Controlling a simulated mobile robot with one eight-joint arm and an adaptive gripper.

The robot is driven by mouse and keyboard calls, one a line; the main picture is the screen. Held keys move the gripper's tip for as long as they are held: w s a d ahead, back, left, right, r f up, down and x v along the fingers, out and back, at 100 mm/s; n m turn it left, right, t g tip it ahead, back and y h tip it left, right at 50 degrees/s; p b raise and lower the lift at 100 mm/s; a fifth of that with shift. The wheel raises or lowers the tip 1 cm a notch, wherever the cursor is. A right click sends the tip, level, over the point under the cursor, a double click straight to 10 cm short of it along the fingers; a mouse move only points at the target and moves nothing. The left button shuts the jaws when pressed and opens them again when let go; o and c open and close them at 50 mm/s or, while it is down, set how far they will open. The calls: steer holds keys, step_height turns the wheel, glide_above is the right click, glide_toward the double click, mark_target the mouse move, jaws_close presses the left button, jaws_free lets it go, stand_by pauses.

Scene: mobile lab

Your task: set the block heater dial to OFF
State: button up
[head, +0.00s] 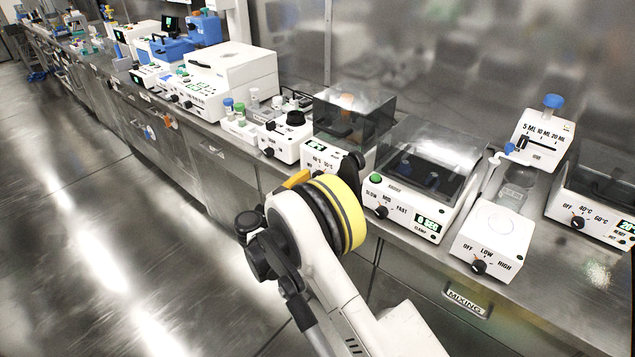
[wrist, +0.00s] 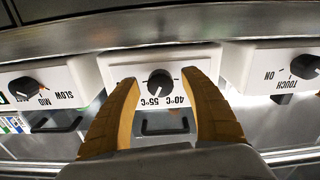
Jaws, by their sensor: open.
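In the wrist view, seen upside down, a white device (wrist: 118,68) is straight ahead with a dark dial (wrist: 160,83) on its front. The labels 40°C and 55°C show by the dial. I take it for the block heater. My gripper (wrist: 161,78) is open, its two orange fingers either side of the dial in the picture; contact cannot be told. The right finger hides the panel beside 40°C, and no OFF mark shows. The dial's exact setting is unclear. In the head view this device (head: 318,158) has a dark clear lid; my arm covers part of its front.
A shaker (head: 400,210) marked SLOW, MID, FAST stands right of it, and a TOUCH/ON device (head: 285,138) left. Farther right are an OFF/LOW/HIGH device (head: 490,245) and another heater (head: 590,205) marked OFF, 40°C, 60°C. The floor (head: 90,220) before the bench is clear.

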steer(key=shift+w+d, duration=0.3)
steer(key=shift+w, duration=0.1)
jaws_close()
